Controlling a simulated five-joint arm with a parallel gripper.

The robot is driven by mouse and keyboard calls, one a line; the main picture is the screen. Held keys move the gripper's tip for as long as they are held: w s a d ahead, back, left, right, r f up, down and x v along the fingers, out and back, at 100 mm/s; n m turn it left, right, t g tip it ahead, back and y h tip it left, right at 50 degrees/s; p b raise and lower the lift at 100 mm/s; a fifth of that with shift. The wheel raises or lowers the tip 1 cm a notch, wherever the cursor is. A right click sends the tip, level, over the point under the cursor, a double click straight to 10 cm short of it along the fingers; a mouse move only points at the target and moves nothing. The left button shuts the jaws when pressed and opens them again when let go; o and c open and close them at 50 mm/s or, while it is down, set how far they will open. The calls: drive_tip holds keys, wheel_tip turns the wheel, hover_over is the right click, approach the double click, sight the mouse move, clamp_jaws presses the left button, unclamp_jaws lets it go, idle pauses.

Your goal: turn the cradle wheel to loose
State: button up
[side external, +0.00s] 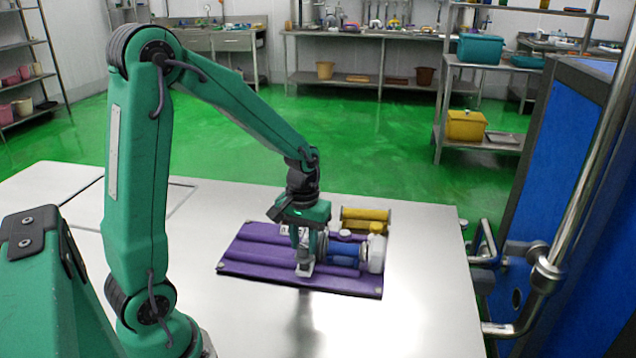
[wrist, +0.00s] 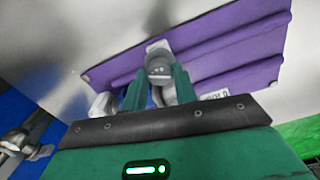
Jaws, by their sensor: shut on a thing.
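The purple cradle (side external: 245,262) lies on the steel table, with ridges along its length. In the wrist view, my gripper's two green fingers (wrist: 157,88) are shut on a grey, round-ended piece, which looks like the cradle wheel (wrist: 158,66). The fingers hide part of it, and its setting cannot be read. A pale label (wrist: 215,95) with partly covered dark letters is beside the right finger. A blue cylinder (side external: 346,252) with a white end piece (side external: 376,254) lies on the cradle to the right of my gripper.
Yellow cylinders (side external: 366,218) lie just behind the cradle. A blue cabinet (side external: 560,170) with metal pipes (side external: 540,275) stands at the table's right end. The steel table (side external: 420,290) is clear in front and to the right of the cradle.

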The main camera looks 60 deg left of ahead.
sight(304, 245)
drive_tip(key=n, duration=0.5)
drive_tip(key=shift+n, duration=0.3)
drive_tip(key=n, duration=0.5)
drive_tip(key=shift+r+n, duration=0.1)
drive_tip(key=shift+n, duration=0.2)
drive_tip(key=o, duration=1)
drive_tip(key=shift+r, duration=3.85)
